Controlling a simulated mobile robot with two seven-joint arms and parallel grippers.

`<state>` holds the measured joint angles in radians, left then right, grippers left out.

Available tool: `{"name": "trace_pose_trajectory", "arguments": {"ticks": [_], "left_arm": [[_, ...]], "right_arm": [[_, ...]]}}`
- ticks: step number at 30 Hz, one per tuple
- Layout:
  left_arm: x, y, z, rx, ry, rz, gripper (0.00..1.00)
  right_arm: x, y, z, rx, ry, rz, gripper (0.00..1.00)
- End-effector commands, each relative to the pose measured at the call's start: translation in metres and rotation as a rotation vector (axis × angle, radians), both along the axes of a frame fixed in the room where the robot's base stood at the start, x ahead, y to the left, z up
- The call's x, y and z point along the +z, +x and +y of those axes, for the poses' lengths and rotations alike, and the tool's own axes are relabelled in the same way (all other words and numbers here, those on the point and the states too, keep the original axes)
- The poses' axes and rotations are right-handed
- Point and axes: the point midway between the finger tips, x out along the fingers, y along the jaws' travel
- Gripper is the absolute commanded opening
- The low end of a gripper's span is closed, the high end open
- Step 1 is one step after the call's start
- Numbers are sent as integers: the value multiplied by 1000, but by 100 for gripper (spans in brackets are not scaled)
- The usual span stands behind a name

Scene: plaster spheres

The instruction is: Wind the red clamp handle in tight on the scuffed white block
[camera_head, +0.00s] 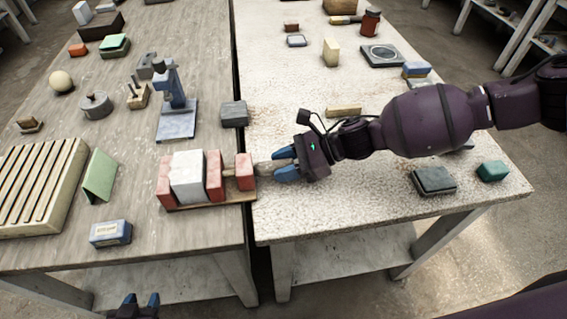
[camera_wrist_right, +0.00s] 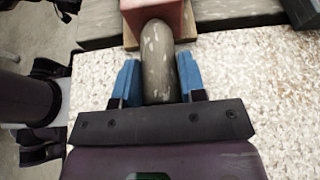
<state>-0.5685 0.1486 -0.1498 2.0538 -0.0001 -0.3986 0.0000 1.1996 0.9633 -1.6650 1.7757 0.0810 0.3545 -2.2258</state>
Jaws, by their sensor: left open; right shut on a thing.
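The scuffed white block (camera_head: 188,178) stands upright in the clamp, between a red jaw on its left (camera_head: 166,180) and another on its right (camera_head: 214,176). I cannot tell whether both jaws touch it. A third red block (camera_head: 245,173) stands at the right end of the clamp's wooden base. A worn grey-brown handle (camera_wrist_right: 158,65) comes out of this red end block (camera_wrist_right: 155,12). My right gripper (camera_head: 287,164) is shut on the handle, blue fingers on either side. My left gripper (camera_head: 140,300) is open and empty at the bottom, in front of the table.
A blue-and-white box (camera_head: 110,233), a green wedge (camera_head: 100,175) and a slatted rack (camera_head: 38,185) lie left of the clamp. A grey block (camera_head: 234,113) and a blue stand (camera_head: 175,122) are behind it. A dark gap separates the two tables.

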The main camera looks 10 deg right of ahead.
Motion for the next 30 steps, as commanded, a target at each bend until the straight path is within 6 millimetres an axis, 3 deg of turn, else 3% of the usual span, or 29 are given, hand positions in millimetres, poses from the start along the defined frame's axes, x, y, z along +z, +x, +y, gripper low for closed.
{"name": "trace_pose_trajectory", "arguments": {"ticks": [30], "left_arm": [[5,-3,1,7,-3,0,43]], "right_arm": [[-1,3,-1,-1,-1,563,14]]}}
